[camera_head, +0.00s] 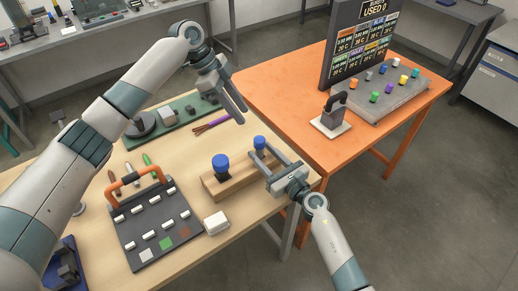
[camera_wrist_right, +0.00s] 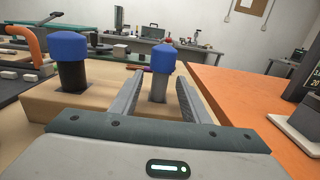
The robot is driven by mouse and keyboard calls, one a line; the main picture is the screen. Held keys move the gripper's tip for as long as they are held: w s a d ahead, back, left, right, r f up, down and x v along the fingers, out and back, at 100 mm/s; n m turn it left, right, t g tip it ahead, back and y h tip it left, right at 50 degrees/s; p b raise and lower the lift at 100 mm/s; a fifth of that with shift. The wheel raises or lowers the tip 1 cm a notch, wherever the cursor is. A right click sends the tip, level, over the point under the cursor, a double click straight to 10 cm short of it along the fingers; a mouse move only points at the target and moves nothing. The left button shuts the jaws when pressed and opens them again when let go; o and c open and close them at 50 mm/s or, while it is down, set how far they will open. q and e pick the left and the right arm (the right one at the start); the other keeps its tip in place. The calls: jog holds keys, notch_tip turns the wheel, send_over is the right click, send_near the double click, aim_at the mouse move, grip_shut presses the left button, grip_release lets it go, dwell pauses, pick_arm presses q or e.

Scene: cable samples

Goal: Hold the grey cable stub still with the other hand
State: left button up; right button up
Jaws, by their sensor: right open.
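The grey cable stub (camera_head: 261,153) stands upright in a wooden block (camera_head: 222,185) and wears a blue cap (camera_head: 260,142). In the right wrist view the grey stub (camera_wrist_right: 159,88) shows between the two fingers of my right gripper (camera_wrist_right: 160,80). My right gripper (camera_head: 260,151) is open, with its fingers either side of the stub; I see a gap, so no grip on it. A black stub with a blue cap (camera_head: 221,162) stands in the same block to the left. My left gripper (camera_head: 238,116) hangs above the table behind the block; whether its fingers are apart is unclear.
Purple and orange cables (camera_head: 211,124) lie behind. An orange table (camera_head: 285,95) to the right carries a black tool (camera_head: 333,113), a grey peg board and a sign.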

jog(key=shift+x, duration=1.25)
grip_shut()
jog(key=c, duration=0.9)
grip_release()
grip_shut()
pick_arm(q)
jog(key=shift+o, duration=0.4)
